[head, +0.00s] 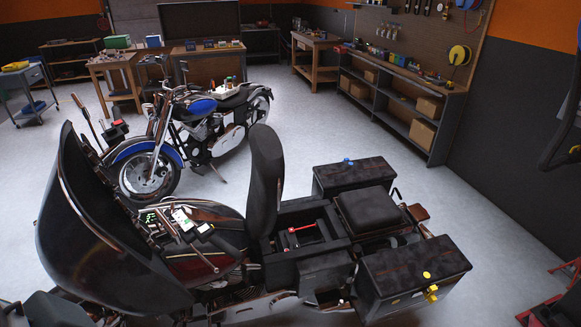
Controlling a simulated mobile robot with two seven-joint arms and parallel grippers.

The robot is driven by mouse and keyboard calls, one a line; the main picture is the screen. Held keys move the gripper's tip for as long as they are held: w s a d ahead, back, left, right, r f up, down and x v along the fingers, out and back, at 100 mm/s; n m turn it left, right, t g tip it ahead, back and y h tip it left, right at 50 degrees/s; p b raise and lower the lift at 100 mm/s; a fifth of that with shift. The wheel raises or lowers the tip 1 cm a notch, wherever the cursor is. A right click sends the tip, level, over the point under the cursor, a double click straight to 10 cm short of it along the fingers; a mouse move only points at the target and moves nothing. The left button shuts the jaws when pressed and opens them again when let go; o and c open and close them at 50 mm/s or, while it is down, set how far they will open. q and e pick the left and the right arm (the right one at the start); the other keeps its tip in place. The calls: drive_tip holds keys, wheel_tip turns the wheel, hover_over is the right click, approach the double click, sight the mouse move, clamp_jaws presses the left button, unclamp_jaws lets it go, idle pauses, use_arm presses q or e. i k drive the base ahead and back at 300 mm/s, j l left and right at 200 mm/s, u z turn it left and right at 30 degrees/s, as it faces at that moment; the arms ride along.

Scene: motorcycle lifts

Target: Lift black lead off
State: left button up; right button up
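A large dark touring motorcycle (105,235) stands in the foreground. Its seat back (265,180) is tipped upright. Behind it is an open black compartment (283,214). A thin red piece (303,229), possibly a lead or terminal part, lies in or across this compartment. I cannot make out the black lead against the dark parts around it. Neither of my grippers can be identified in the head view.
Two black side cases, the far one (355,176) with a blue piece and the near one (415,268) with yellow pieces, flank the compartment. A blue motorcycle (200,108) stands behind. A red frame (565,295) is at lower right. Clear floor (490,245) lies right.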

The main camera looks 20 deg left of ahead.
sight(297, 246)
drive_tip(key=u, duration=0.6)
drive_tip(key=i+u, duration=0.25)
drive_tip(key=i, duration=4.3)
drive_tip(key=i+z, duration=0.15)
drive_tip(key=z, duration=0.25)
drive_tip(key=i+z, duration=0.1)
drive_tip(key=z, duration=0.3)
drive_tip(key=i+j+z, duration=0.15)
drive_tip(key=z, duration=0.3)
drive_tip(key=i+j+z, duration=0.1)
drive_tip(key=z, duration=0.3)
drive_tip(key=i+j+z, duration=0.1)
drive_tip(key=z, duration=4.35)
